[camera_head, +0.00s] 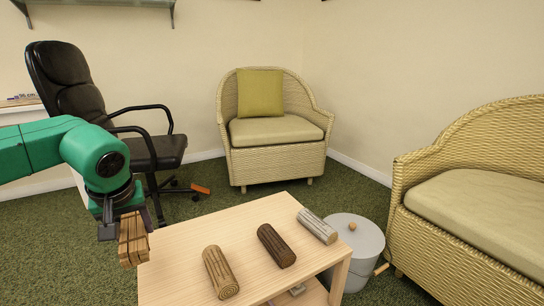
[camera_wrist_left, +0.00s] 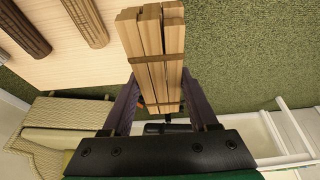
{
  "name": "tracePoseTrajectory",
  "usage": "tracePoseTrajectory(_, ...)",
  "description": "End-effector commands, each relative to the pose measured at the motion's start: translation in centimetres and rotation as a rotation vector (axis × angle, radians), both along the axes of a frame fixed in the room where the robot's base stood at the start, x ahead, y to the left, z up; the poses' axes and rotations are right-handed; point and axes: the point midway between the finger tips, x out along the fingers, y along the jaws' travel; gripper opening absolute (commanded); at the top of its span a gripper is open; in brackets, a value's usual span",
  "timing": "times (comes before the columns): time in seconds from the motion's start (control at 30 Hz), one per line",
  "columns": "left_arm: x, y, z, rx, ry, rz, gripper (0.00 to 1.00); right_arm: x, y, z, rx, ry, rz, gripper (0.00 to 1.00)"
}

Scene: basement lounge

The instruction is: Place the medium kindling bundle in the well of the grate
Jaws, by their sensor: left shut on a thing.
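The kindling bundle (camera_head: 133,239), several light-brown square sticks tied with thin bands, hangs in my left gripper (camera_head: 122,212). It is beside the left edge of the wooden table (camera_head: 185,240). In the left wrist view the bundle (camera_wrist_left: 152,60) is clamped between the two dark fingers (camera_wrist_left: 160,95), with green carpet behind it. I see only this one kindling bundle. I cannot make out the grate or its well in either view. My right gripper is not in view.
A tan log (camera_head: 220,271), a dark brown log (camera_head: 276,245) and a grey log (camera_head: 317,226) lie on the table. A grey lidded bucket (camera_head: 355,240) stands right of it. An office chair (camera_head: 70,85), a wicker armchair (camera_head: 275,130) and a wicker sofa (camera_head: 480,190) stand around.

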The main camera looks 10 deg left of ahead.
Motion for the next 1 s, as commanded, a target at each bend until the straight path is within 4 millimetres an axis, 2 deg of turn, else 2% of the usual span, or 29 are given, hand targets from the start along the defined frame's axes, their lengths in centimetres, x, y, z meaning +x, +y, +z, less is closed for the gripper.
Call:
tracePoseTrajectory(0.13, -2.1, 1.5, -2.3, -0.012, -0.004, -0.005, 0.00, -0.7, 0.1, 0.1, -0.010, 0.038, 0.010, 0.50)
tracePoseTrajectory(0.3, -3.5, 1.9, -4.6, -0.004, -0.006, -0.025, 0.00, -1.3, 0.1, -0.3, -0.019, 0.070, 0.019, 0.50)
tracePoseTrajectory(0.57, -4.6, 1.6, -6.7, 0.000, -0.001, -0.056, 0.00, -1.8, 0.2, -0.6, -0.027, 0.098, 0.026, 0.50)
tracePoseTrajectory(0.9, -5.7, 0.2, -8.9, 0.000, 0.006, -0.113, 0.00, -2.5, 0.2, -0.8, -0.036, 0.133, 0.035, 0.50)
tracePoseTrajectory(1.0, -5.8, 0.3, -9.1, 0.001, 0.005, -0.112, 0.00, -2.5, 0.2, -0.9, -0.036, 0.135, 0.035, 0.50)
